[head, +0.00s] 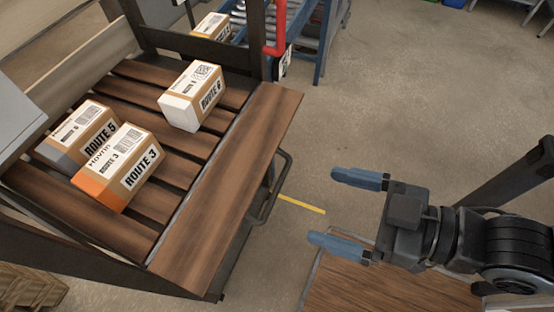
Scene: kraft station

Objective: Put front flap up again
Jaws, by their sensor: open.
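The front flap (232,180) is a long brown wooden board along the front edge of a slatted wooden cart deck (175,157). It lies folded down, roughly level with the deck, and a thin metal strip runs along the seam between them. My gripper (325,209) has two blue fingers spread wide with nothing between them. It is to the right of the flap, apart from it, with the fingertips pointing left toward it. A dark handle bar (276,190) sticks out below the flap, between the flap and my gripper. The underside of the flap is hidden.
On the deck lie boxes labelled ROUTE 6 (191,97), ROUTE 5 (77,133) and ROUTE 3 (118,168). A red pipe (279,27) and blue roller conveyor (318,30) stand behind. A wooden surface (385,290) lies below my gripper.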

